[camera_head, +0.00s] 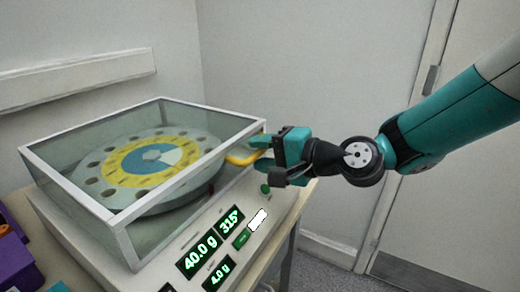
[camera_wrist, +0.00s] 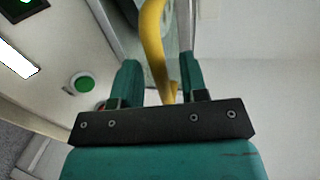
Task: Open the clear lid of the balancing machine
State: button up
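The balancing machine (camera_head: 250,208) stands at the left in the head view. Its clear lid (camera_head: 118,217), a glass box with a pale frame, is down over a round rotor (camera_head: 150,160) with a yellow and blue centre. A yellow handle (camera_head: 240,160) curves out from the lid's right side. My gripper (camera_head: 264,153) is at the handle. In the wrist view the handle (camera_wrist: 153,35) runs between the two fingers of my gripper (camera_wrist: 158,68), with a gap visible on each side. The fingers are open. Whether either touches the handle is hard to tell.
The front panel has green displays (camera_head: 198,254) and a green button (camera_head: 265,189), which also shows in the wrist view (camera_wrist: 83,83). A purple object (camera_head: 18,255) sits at the lower left. A wall stands behind, and a door (camera_head: 450,215) is at the right.

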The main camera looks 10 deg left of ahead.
jog(key=shift+w+a+f, duration=0.1)
jog(key=shift+w+a, duration=0.05)
jog(key=shift+a, duration=0.3)
jog(key=shift+c, duration=0.5)
grip_shut()
